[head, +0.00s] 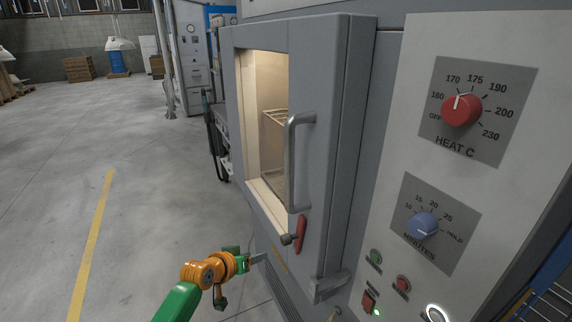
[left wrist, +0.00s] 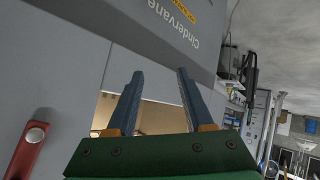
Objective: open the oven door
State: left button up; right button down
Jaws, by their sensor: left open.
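The oven door (head: 311,130) is a grey panel with a vertical bar handle (head: 291,165). A red lever (head: 300,233) with a round metal knob sits below the handle; it also shows at the lower left of the left wrist view (left wrist: 28,150). Left of the handle is a lit opening or window (head: 265,85) with a rack inside; I cannot tell whether glass covers it. My left gripper (head: 257,259) is open and empty, below and left of the red lever, apart from it. Its two fingers (left wrist: 159,72) show spread in the left wrist view. My right gripper is out of view.
A control panel (head: 400,150) with a red heat knob (head: 462,109), a blue minutes knob (head: 423,224) and small buttons is at the right. A metal bracket (head: 329,288) sits at the door's lower right. Open concrete floor (head: 140,170) lies to the left.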

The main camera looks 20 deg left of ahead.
aim_at(286, 148)
pick_arm(q)
jog(key=d+r+m+t+h+b, duration=0.25)
jog(key=r+t+h, duration=0.2)
jog(key=r, duration=2.15)
jog(key=s+d+r+m+h, duration=0.3)
jog(key=s+d+r+m, duration=0.35)
jog(key=s+r, duration=0.4)
jog(key=shift+t, duration=0.25)
jog(key=p+x, duration=0.1)
jog(key=x, duration=0.1)
jog(key=p+x, duration=0.1)
jog(key=x, duration=0.4)
jog(key=shift+w+d+r+p, duration=0.1)
jog(key=shift+d+r+p, duration=0.15)
jog(key=shift+r+p, duration=0.15)
jog(key=shift+w+d+f, duration=0.1)
jog(key=shift+f, duration=0.05)
grip_shut()
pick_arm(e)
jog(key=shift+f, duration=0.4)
